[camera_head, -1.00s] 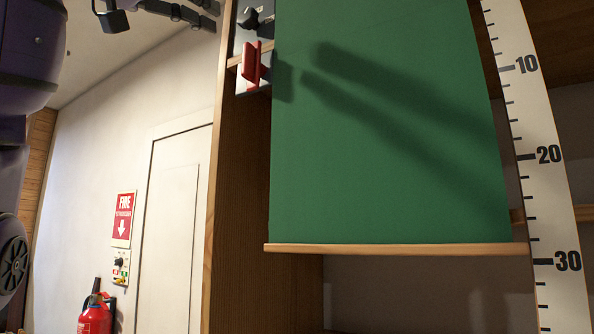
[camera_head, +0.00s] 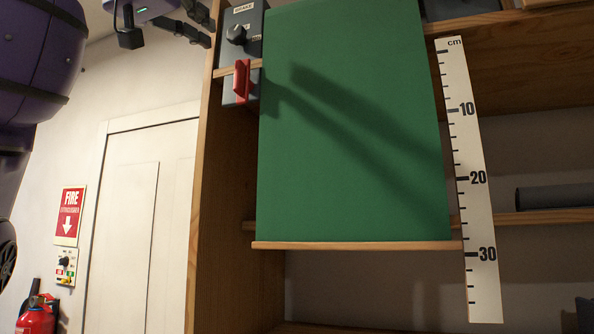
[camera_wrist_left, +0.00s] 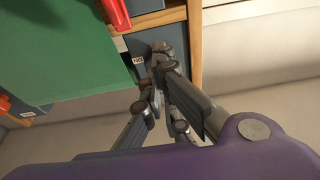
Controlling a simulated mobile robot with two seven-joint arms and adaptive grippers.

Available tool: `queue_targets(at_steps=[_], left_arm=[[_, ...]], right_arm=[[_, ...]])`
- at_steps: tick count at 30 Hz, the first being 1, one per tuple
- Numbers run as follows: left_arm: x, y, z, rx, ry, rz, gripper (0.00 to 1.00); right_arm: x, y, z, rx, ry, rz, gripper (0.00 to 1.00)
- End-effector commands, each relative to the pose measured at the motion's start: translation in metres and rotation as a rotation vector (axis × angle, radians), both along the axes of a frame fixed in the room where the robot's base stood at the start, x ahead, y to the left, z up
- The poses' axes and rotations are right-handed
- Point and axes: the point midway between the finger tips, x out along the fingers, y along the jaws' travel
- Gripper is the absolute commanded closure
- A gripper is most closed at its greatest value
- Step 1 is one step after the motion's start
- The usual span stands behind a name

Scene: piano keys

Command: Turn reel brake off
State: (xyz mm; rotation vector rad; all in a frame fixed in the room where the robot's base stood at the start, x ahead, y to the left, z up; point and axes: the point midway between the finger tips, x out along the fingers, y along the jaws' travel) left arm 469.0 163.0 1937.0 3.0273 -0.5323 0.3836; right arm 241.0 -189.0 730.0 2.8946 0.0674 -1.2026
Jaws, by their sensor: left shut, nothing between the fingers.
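A grey box labelled "BRAKE" with a black rotary knob (camera_head: 237,34) is on the wooden shelf unit at the upper left of the green panel. The knob's exact setting is too small to read. My left gripper (camera_head: 206,28) is shut and empty, just left of the box in the head view. In the left wrist view its fingers (camera_wrist_left: 160,72) are together in front of a grey box (camera_wrist_left: 140,46) with a small label, which looks upside down. The fingers hide part of that box, and I cannot tell whether they touch the knob. My right gripper is out of view.
A red lever switch (camera_head: 241,80) sits just below the knob box. The green panel (camera_head: 345,150) stands close on the right, with a centimetre ruler (camera_head: 470,180) beyond it. A white door (camera_head: 150,210), fire sign (camera_head: 69,215) and extinguisher (camera_head: 37,318) are at left.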

Motion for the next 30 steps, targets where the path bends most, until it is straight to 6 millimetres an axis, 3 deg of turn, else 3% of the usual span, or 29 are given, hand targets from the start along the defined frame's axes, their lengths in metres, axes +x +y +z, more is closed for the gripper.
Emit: queue_targets(at_steps=[9,15,30], left_arm=[[0.039,-0.014,-0.001,0.001,0.004,-0.001,1.00],[0.053,-0.020,-0.001,0.000,0.003,-0.001,1.00],[0.057,-0.021,0.000,0.001,0.002,0.000,1.00]], right_arm=[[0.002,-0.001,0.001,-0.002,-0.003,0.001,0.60],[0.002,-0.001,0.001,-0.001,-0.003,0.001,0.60],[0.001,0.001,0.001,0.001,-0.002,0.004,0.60]])
